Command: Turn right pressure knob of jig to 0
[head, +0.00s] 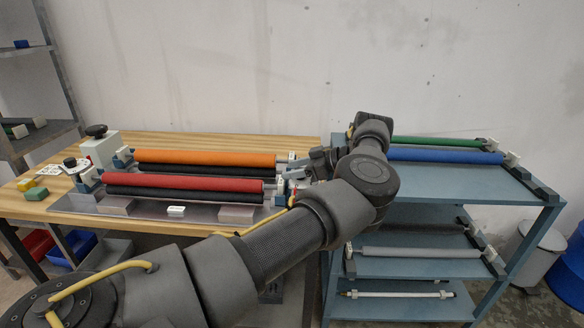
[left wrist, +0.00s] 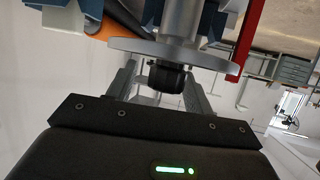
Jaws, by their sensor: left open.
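The jig (head: 150,207) lies on the wooden table, with an orange roller (head: 205,158) and a red roller (head: 190,184) above black ones. My left arm reaches across to the jig's right end, where my left gripper (head: 308,168) is small and partly hidden by the arm. In the left wrist view my left gripper (left wrist: 160,80) is open, with one finger on each side of a black knob (left wrist: 167,76). The knob sits by a round metal disc (left wrist: 170,53); I cannot tell whether the fingers touch it. The knob's marks are not readable. My right gripper is not in view.
A black knob on a white block (head: 101,149) stands at the jig's left end. A blue shelf cart (head: 470,185) stands right of the table, with green (head: 440,142) and blue (head: 445,156) rollers on top. Yellow and green blocks (head: 36,194) lie at the table's left.

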